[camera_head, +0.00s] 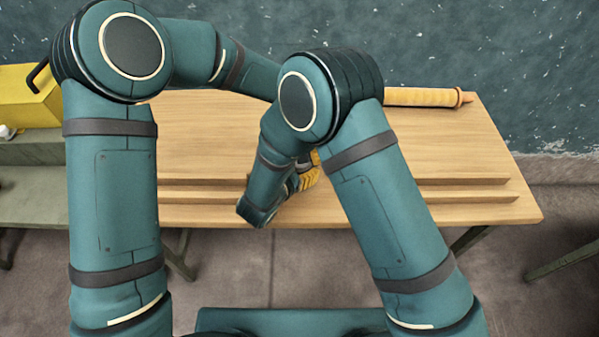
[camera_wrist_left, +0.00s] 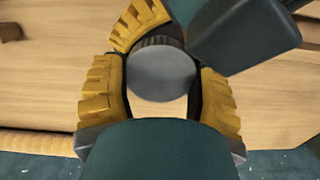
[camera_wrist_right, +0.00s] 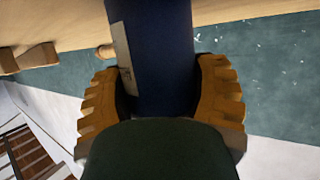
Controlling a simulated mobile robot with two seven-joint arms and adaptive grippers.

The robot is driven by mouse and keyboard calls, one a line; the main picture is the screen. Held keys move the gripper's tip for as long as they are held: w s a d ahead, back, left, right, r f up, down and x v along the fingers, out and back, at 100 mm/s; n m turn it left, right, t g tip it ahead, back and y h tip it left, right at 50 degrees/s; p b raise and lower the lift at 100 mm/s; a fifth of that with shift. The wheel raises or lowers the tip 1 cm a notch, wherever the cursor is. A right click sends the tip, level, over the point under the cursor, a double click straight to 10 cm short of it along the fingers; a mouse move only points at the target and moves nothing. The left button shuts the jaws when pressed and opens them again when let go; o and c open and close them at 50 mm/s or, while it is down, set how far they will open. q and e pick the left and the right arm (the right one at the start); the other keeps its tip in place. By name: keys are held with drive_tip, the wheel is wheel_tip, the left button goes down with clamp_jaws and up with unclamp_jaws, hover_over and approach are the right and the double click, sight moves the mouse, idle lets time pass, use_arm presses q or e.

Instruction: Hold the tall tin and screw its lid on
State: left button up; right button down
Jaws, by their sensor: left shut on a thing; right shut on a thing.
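In the right wrist view the tall tin (camera_wrist_right: 155,50) is a dark blue cylinder with a pale label strip; its far end runs out of the frame. My right gripper (camera_wrist_right: 163,88) is shut on its body. In the left wrist view the lid (camera_wrist_left: 162,75) is a plain grey disc with a dark ribbed rim. My left gripper (camera_wrist_left: 161,88) is shut on it, one yellow finger each side. Another yellow finger and a dark hand part show close beyond it. In the head view my arms hide the tin and lid. Whether the lid touches the tin cannot be seen.
A wooden table (camera_head: 215,130) carries low wooden rails (camera_head: 450,190) along its front. An orange rod with a collar (camera_head: 425,97) lies at the back right. A yellow box (camera_head: 28,100) with a black handle stands on a grey-green bench (camera_head: 30,195) at the left.

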use_arm(q)
drive_tip(key=m, duration=0.5)
drive_tip(key=shift+m, duration=0.3)
drive_tip(key=m, duration=0.3)
drive_tip(key=o, duration=1.2)
drive_tip(key=shift+r, duration=2.25)
